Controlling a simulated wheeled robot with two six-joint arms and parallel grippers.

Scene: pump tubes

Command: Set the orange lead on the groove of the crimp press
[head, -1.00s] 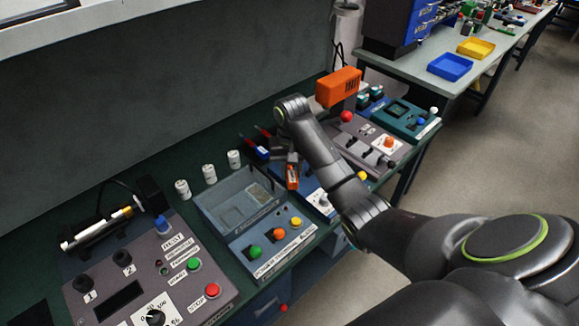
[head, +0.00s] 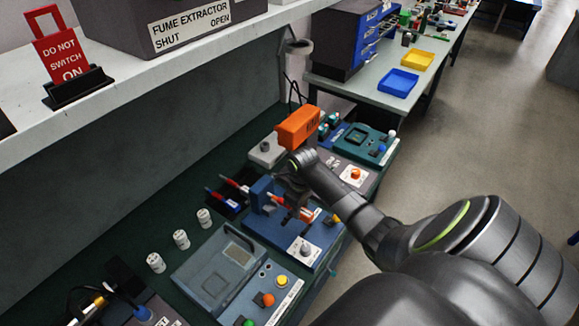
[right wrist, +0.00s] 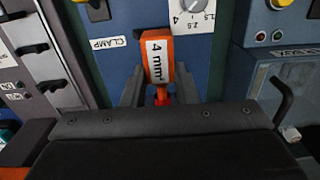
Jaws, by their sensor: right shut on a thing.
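The orange lead's tag (head: 306,214), marked "4 mm", shows below my right gripper (head: 290,190) in the head view. A red and white part (head: 275,201) reaches left from it toward an upright blue block on the crimp press (head: 275,230). In the right wrist view the orange tag (right wrist: 158,60) stands between the fingers of my right gripper (right wrist: 158,90), with a red part at its lower end. The gripper is shut on the lead, over the blue press. The groove is hidden, so I cannot tell whether the lead touches it. My left gripper is out of view.
Red and blue leads (head: 215,197) lie in a dark tray left of the press. A grey-blue unit with buttons (head: 220,275) stands nearer, with white spools (head: 181,239) beside it. A large orange block (head: 298,126) is behind my wrist. A teal unit (head: 365,142) stands farther back.

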